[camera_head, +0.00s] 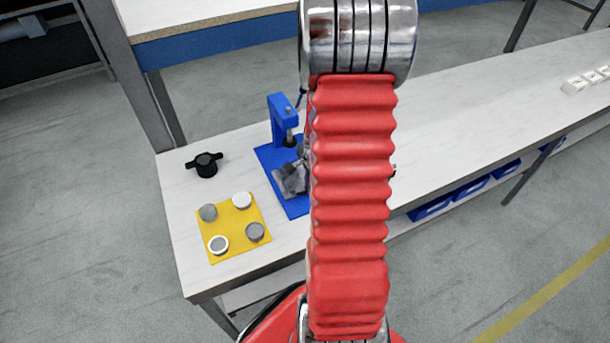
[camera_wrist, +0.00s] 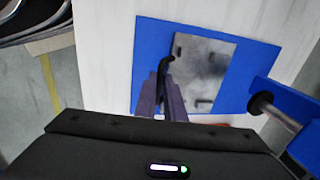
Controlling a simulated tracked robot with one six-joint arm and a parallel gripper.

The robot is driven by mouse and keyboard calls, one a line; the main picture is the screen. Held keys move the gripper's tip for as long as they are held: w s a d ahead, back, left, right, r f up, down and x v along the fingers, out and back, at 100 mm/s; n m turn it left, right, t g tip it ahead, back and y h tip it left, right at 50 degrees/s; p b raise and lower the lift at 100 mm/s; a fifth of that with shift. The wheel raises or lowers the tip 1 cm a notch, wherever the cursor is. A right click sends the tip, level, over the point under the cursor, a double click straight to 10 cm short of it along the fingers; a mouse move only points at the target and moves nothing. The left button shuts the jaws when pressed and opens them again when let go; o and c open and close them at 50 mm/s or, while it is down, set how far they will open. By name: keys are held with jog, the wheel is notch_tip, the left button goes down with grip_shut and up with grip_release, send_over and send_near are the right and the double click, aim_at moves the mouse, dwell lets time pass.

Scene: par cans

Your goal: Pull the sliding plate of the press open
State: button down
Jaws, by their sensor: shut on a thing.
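The blue press (camera_head: 284,112) stands on its blue base (camera_head: 270,157) on the white bench, left of my red arm in the head view. Its grey sliding plate (camera_head: 290,184) shows partly there; my arm hides the rest. In the wrist view the grey metal plate (camera_wrist: 207,70) lies over the blue base (camera_wrist: 253,62). A black bent handle (camera_wrist: 164,67) is at the plate's left edge. My gripper (camera_wrist: 168,84) is shut on this handle, its narrow fingers at the left edge of the plate. The press column and plunger (camera_wrist: 262,103) are to the right of the fingers.
A yellow tray (camera_head: 232,226) with several round cans lies at the bench's left front. A black two-armed knob (camera_head: 206,164) lies behind it. White pieces (camera_head: 585,80) lie at the far right. Blue bins (camera_head: 470,188) hang below the bench edge.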

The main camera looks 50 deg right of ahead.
jog(key=shift+s+a, duration=0.25)
jog(key=shift+s, duration=0.4)
jog(key=shift+s+a, duration=0.2)
jog(key=shift+s, duration=0.4)
jog(key=c, duration=1.8)
grip_release()
jog(key=shift+c, duration=0.2)
jog(key=shift+r, duration=0.7)
notch_tip(320, 180, up, 12)
jog(key=s, duration=0.2)
jog(key=shift+s+a, duration=0.15)
jog(key=shift+a, duration=0.3)
